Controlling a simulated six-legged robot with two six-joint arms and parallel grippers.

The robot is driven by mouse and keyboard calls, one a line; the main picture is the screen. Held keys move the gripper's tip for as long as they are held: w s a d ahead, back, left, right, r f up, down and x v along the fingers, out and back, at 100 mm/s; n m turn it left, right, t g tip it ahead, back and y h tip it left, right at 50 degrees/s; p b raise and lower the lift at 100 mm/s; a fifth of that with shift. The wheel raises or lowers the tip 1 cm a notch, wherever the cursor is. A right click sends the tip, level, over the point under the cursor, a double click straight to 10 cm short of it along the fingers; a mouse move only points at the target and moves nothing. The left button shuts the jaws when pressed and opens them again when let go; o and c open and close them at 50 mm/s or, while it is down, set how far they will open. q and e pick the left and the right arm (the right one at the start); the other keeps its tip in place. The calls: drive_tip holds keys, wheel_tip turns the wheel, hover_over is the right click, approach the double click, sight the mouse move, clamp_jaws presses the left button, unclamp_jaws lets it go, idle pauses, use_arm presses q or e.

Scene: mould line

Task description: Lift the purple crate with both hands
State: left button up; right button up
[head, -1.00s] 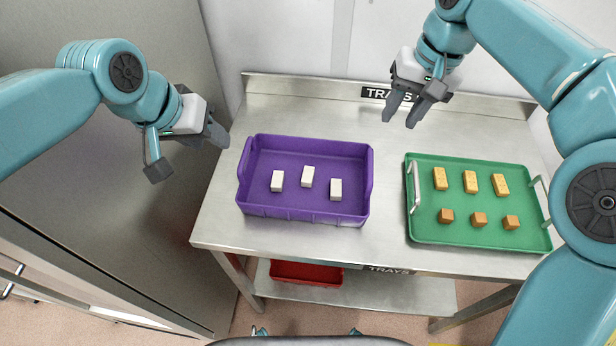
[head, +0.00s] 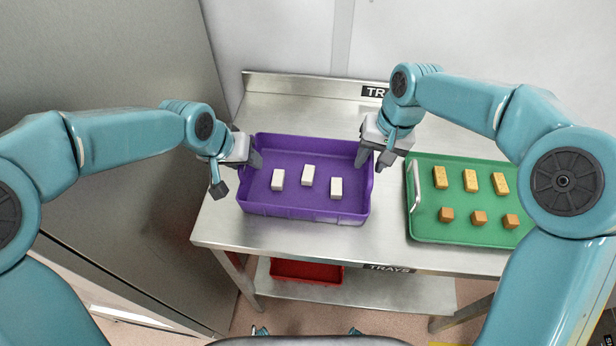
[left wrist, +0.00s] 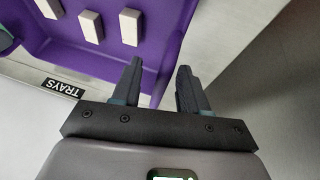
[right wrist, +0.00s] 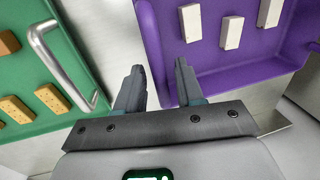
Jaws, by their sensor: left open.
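The purple crate (head: 300,213) sits on the steel table with three white blocks (head: 308,175) in it. My left gripper (head: 237,175) is at the crate's left end, one finger over the inside and one outside. In the left wrist view (left wrist: 158,78) its fingers are apart, with the crate's end wall between the tips. My right gripper (head: 373,161) is at the right end, and in the right wrist view (right wrist: 160,72) its fingers are also apart on either side of that end wall. I cannot tell whether any finger touches the crate.
A green tray (head: 427,229) with a metal handle (head: 412,187) and several yellow and orange blocks stands close on the right. A red container (head: 306,272) is on the shelf below. Bare steel tabletop (head: 300,105) lies behind the crate. A tall grey cabinet (head: 130,70) stands at left.

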use_arm(q)
drive_tip(key=shift+a, duration=0.1)
use_arm(e)
drive_tip(key=shift+a, duration=0.15)
use_arm(q)
drive_tip(key=c, duration=0.6)
use_arm(e)
drive_tip(key=c, duration=0.7)
use_arm(q)
clamp_jaws()
drive_tip(key=shift+w, duration=0.1)
use_arm(e)
drive_tip(key=shift+w, duration=0.1)
